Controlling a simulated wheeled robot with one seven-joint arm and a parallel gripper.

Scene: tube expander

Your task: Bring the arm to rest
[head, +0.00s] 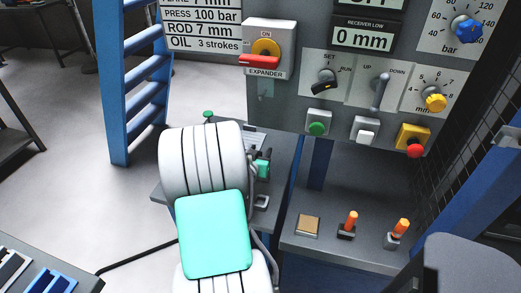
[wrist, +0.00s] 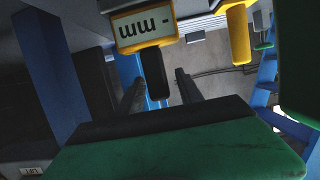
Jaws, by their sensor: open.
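My arm, with white links and a teal cover, fills the middle of the head view. It reaches over a grey bench (head: 168,190) in front of the control panel (head: 285,95). In the head view my gripper is hidden behind the arm or too unclear to make out. In the wrist view the two dark fingers of my gripper (wrist: 161,82) stand apart, with nothing seen held between them. A yellow-framed display marked "mm" (wrist: 146,24) and a dark block (wrist: 155,75) show beyond the fingers; I cannot tell whether they touch. A large green surface fills the wrist view's bottom.
Two orange-handled levers (head: 350,222) (head: 400,230) stand lower right. A blue ladder-like frame (head: 113,85) stands left; open floor lies beside it.

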